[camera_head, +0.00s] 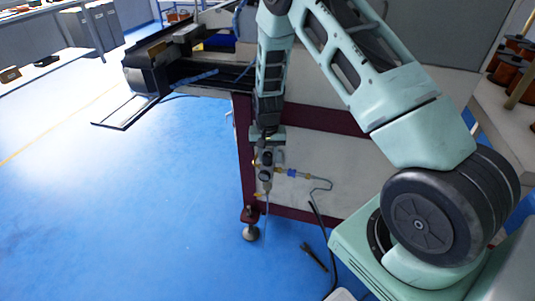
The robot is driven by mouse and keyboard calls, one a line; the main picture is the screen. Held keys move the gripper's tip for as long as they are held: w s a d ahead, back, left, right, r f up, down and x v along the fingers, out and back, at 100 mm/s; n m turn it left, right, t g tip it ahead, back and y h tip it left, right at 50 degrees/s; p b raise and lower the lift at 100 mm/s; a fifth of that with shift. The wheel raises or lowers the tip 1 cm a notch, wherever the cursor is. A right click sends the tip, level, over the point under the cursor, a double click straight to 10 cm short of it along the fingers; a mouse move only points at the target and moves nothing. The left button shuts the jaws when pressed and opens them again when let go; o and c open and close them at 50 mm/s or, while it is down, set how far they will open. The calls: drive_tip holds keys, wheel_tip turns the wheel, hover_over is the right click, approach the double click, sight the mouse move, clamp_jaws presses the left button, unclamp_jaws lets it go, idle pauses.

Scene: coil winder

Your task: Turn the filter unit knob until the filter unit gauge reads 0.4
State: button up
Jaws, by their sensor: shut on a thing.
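The filter unit (265,168) is a small grey and brass-coloured assembly at the lower left corner of the machine frame, in the middle of the head view. My gripper (266,143) points down on the top of the unit and is shut on its knob. The knob itself is hidden by the gripper. The unit's gauge is too small and dark here to read. A thin tube (267,203) hangs below the unit.
A line with a blue fitting (292,173) runs right from the unit. The machine's dark red frame (246,150) is close behind. A levelling foot (251,231) and a black object (314,256) are on the floor. The blue floor (120,220) at left is clear.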

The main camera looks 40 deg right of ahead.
sight(267, 154)
drive_tip(key=n+p, duration=0.1)
drive_tip(key=n, duration=0.3)
drive_tip(key=shift+r, duration=0.1)
drive_tip(key=shift+n+p, duration=0.65)
drive_tip(key=shift+n, duration=1.85)
drive_tip(key=o, duration=1)
drive_tip(key=shift+c, duration=0.2)
wheel_tip(267, 154, up, 12)
drive_tip(key=p, duration=0.9)
